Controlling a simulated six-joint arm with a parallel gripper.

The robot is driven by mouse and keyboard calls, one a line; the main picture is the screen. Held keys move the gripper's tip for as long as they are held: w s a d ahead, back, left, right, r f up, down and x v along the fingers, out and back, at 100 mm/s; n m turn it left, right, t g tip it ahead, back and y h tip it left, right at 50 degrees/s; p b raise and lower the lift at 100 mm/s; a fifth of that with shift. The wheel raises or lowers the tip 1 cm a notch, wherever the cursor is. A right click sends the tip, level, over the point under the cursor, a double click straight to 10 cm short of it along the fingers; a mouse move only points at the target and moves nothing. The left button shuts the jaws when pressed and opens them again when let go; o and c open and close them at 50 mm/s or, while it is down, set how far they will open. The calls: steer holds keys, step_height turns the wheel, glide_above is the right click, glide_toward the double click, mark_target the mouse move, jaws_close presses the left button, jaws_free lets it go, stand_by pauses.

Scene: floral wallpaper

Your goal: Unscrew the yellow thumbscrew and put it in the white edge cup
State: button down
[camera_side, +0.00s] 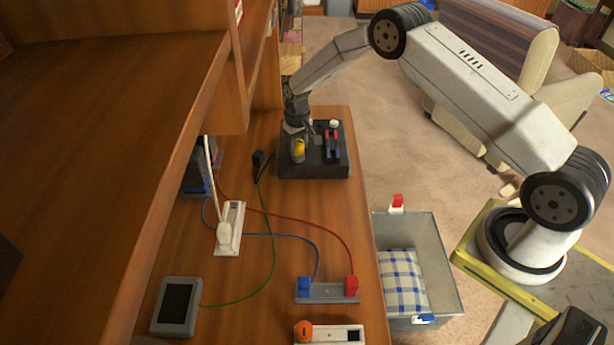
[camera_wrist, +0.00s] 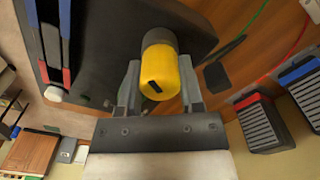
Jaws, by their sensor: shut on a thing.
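The yellow thumbscrew (camera_side: 299,147) is upright at the left part of the black box (camera_side: 313,165) on the wooden bench. In the wrist view the yellow thumbscrew (camera_wrist: 163,74) has a grey collar at its far end and a dark slot on its near face. My gripper (camera_side: 297,132) reaches down from above onto it. In the wrist view the two fingers of my gripper (camera_wrist: 160,88) stand on either side, shut on the thumbscrew. I cannot tell whether its thread is still engaged. I cannot pick out a white edge cup with certainty.
A blue and red lever switch (camera_side: 332,143) with a white knob stands on the box, right beside my gripper. Wires cross the bench. A grey bin (camera_side: 440,262) with a checked cushion is beyond the bench's right edge, with a red and white piece (camera_side: 397,204) on its rim.

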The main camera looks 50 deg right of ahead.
steer(key=shift+n, duration=1)
steer(key=shift+c, duration=0.7)
jaws_free()
